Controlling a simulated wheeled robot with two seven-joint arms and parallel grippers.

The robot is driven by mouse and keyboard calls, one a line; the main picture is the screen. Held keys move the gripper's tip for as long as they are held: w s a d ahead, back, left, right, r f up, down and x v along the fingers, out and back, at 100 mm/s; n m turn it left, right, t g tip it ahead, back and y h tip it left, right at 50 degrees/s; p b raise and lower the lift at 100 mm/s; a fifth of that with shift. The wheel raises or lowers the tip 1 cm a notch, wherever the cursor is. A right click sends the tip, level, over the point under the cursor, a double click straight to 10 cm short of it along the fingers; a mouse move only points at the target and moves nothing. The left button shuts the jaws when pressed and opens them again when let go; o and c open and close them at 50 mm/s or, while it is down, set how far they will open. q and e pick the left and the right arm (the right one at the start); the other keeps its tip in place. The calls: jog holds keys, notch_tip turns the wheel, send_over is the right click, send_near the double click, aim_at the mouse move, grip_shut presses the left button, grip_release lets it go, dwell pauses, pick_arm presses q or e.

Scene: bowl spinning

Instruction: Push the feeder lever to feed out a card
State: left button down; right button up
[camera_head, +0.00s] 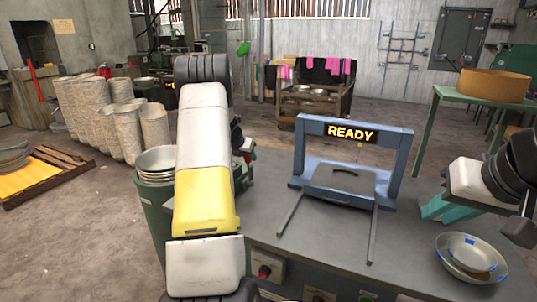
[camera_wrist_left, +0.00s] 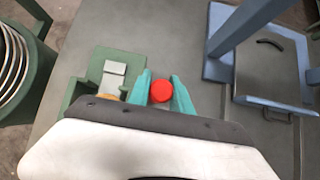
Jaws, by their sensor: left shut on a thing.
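The feeder (camera_wrist_left: 82,93) is a green box on the grey table in the left wrist view. A pale grey flat piece (camera_wrist_left: 115,68) lies on its top; I cannot tell whether it is a card. The lever's round red knob (camera_wrist_left: 161,91) is beside the box. My left gripper (camera_wrist_left: 160,84) has its teal fingers on either side of this knob and is shut on it. In the head view, my left arm hides most of the feeder and gripper. My right gripper (camera_head: 437,207) is at the right, above the table, with its finger gap unclear.
A blue frame (camera_head: 299,150) with a READY sign and two rails stands mid-table. Shallow bowls (camera_head: 470,257) sit at the table's right. Stacked bowls (camera_head: 156,160) stand in a green drum at left. Bare table (camera_head: 325,235) lies in front of the frame.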

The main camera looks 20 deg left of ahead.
pick_arm(q)
jog(key=shift+s, duration=0.35)
jog(key=shift+s+a+f, duration=0.1)
jog(key=shift+s+f, duration=0.1)
jog(key=shift+s, duration=0.6)
jog(key=shift+s+a+f, duration=0.1)
jog(key=shift+s+f, duration=0.1)
jog(key=shift+s, duration=0.6)
grip_release()
jog(key=v, duration=1)
